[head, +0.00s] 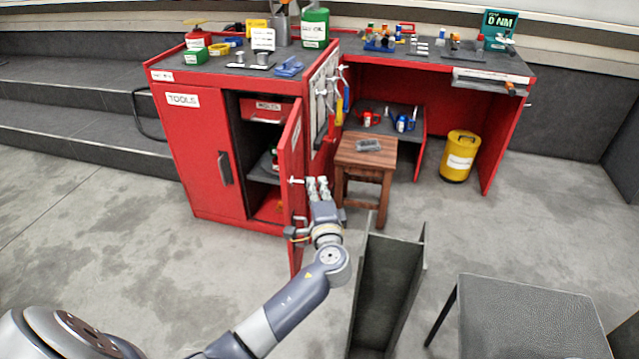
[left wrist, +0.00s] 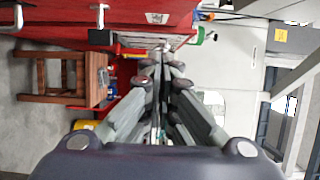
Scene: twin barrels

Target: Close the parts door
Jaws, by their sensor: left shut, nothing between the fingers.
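The parts door (head: 291,160) is the red right-hand door of the cabinet. It stands swung open toward the front, so the shelves inside show. My left gripper (head: 318,181) is shut and empty, just right of the door, on its outer-face side. I cannot tell whether it touches the door. In the left wrist view, the shut fingers (left wrist: 161,65) point ahead, with a red panel (left wrist: 60,12) along the top. My right gripper is not in view.
The closed left door (head: 197,145) is labelled TOOLS. A wooden stool (head: 366,150) stands right of my gripper, with a yellow bin (head: 460,157) farther right. Tools hang on the cabinet's side panel (head: 325,95). A dark seat (head: 530,315) is at front right.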

